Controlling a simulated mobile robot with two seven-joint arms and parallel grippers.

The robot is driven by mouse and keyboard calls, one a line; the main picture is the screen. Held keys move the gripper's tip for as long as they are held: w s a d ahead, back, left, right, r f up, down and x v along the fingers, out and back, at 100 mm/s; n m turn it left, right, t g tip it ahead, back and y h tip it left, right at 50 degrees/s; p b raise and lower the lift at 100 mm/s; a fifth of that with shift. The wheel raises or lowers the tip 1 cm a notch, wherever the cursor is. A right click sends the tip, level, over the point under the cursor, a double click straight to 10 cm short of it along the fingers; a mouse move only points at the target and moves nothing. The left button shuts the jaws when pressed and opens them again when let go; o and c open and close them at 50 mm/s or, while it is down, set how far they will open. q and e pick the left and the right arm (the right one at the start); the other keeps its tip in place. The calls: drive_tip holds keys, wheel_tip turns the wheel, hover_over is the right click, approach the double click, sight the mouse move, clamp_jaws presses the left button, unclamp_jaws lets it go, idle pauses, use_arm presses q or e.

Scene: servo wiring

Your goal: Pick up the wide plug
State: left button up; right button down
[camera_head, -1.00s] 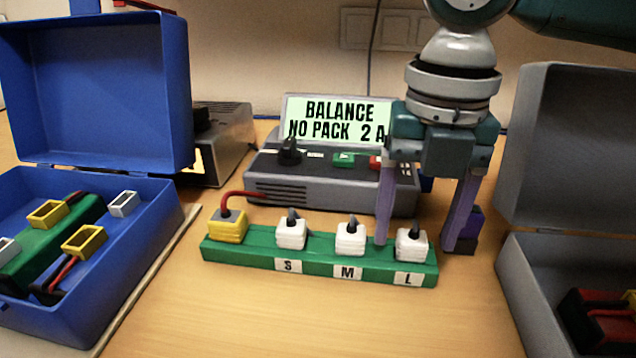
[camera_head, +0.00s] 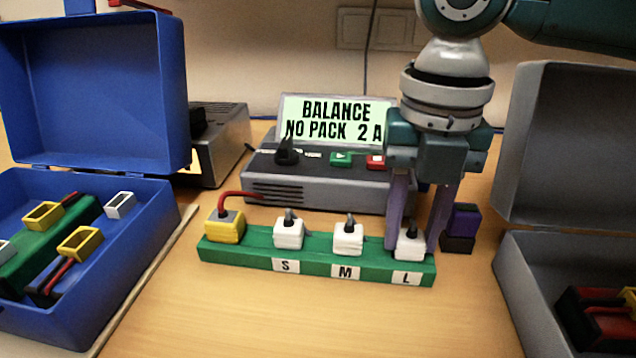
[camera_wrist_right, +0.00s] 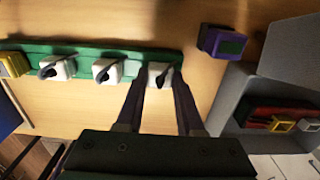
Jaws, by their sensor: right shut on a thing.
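A green strip (camera_head: 316,266) lies on the table with white plugs seated above its printed letters S, M and L. The plug at L (camera_head: 409,247) is at the right end and looks about as wide as the others. My right gripper (camera_head: 412,240) points down with its purple fingers on either side of the L plug, shut on it. The plug still sits on the strip. It also shows between the fingers in the right wrist view (camera_wrist_right: 159,76). The S plug (camera_head: 288,236) and M plug (camera_head: 348,240) stand to its left. My left gripper is not in view.
A yellow plug (camera_head: 223,228) with a red lead sits at the strip's left end. Behind is a grey charger (camera_head: 300,190) reading "BALANCE NO PACK 2 A". An open blue case (camera_head: 140,235) stands left, an open grey case (camera_head: 520,270) right. A purple-black block (camera_head: 461,226) stands behind the gripper.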

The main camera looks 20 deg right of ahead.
sight(411, 234)
idle(0.3)
drive_tip(key=shift+r, duration=0.55)
wheel_tip(411, 234, up, 19)
drive_tip(key=p, duration=0.3)
drive_tip(key=shift+p, duration=0.4)
